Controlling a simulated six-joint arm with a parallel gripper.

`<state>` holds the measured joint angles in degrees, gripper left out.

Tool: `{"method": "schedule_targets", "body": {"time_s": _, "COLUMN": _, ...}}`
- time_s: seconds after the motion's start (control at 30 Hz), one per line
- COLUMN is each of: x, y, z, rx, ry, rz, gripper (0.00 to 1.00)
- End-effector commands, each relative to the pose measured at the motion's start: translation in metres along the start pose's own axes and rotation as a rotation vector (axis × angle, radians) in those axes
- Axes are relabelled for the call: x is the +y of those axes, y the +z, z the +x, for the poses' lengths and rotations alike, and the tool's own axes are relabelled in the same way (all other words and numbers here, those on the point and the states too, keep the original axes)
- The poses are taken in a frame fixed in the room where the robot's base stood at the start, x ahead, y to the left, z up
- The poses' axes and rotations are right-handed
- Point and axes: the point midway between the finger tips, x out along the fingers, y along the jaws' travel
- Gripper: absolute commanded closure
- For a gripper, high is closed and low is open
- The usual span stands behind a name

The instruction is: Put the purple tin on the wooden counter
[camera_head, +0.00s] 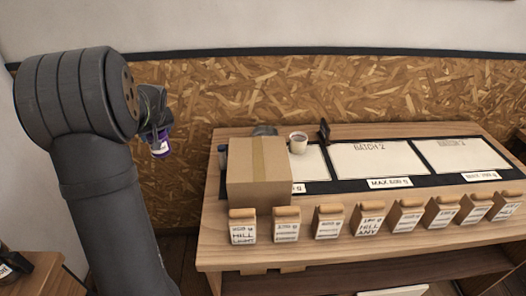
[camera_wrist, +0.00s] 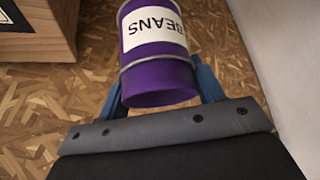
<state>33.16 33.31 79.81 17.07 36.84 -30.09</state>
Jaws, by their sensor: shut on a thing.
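The purple tin (camera_wrist: 158,84), with a white "BEANS" label, is held between the blue fingers of my gripper (camera_wrist: 162,88) in the wrist view. In the head view the tin (camera_head: 160,149) shows small below my gripper (camera_head: 158,134), in the air to the left of the wooden counter. The gripper is shut on the tin. The wooden counter (camera_head: 212,232) stands to the right, with its top lower than the tin in the picture. A corner of wooden furniture (camera_wrist: 35,46) shows at the upper left of the wrist view.
A cardboard box (camera_head: 258,185) stands at the counter's left end, with a white cup (camera_head: 298,143) beside it. Several labelled bags (camera_head: 328,223) line the front edge. White panels on a black mat (camera_head: 340,185) cover the middle. A chipboard wall (camera_head: 250,90) is behind.

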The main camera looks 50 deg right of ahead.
Motion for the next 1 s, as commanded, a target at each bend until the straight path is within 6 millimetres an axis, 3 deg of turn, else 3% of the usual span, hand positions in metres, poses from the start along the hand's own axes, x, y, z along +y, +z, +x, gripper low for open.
{"method": "schedule_targets", "body": {"time_s": 0.03, "x": 0.032, "y": -0.002, "z": 0.001, "rx": 0.001, "ry": 0.036, "rz": 0.054, "gripper": 0.63}}
{"method": "schedule_targets", "body": {"time_s": 0.2, "x": 0.123, "y": -0.002, "z": -0.003, "rx": 0.001, "ry": 0.144, "rz": 0.222, "gripper": 0.63}}
{"method": "schedule_targets", "body": {"time_s": 0.3, "x": 0.17, "y": 0.003, "z": -0.008, "rx": 0.001, "ry": 0.199, "rz": 0.307, "gripper": 0.63}}
{"method": "schedule_targets", "body": {"time_s": 0.43, "x": 0.215, "y": 0.01, "z": -0.015, "rx": 0.0, "ry": 0.252, "rz": 0.392, "gripper": 0.63}}
{"method": "schedule_targets", "body": {"time_s": 0.63, "x": 0.246, "y": 0.017, "z": -0.021, "rx": 0.0, "ry": 0.29, "rz": 0.452, "gripper": 0.63}}
{"method": "schedule_targets", "body": {"time_s": 0.83, "x": 0.249, "y": 0.019, "z": -0.019, "rx": -0.002, "ry": 0.294, "rz": 0.458, "gripper": 0.63}}
{"method": "schedule_targets", "body": {"time_s": 1.0, "x": 0.248, "y": 0.035, "z": 0.005, "rx": -0.004, "ry": 0.292, "rz": 0.458, "gripper": 0.63}}
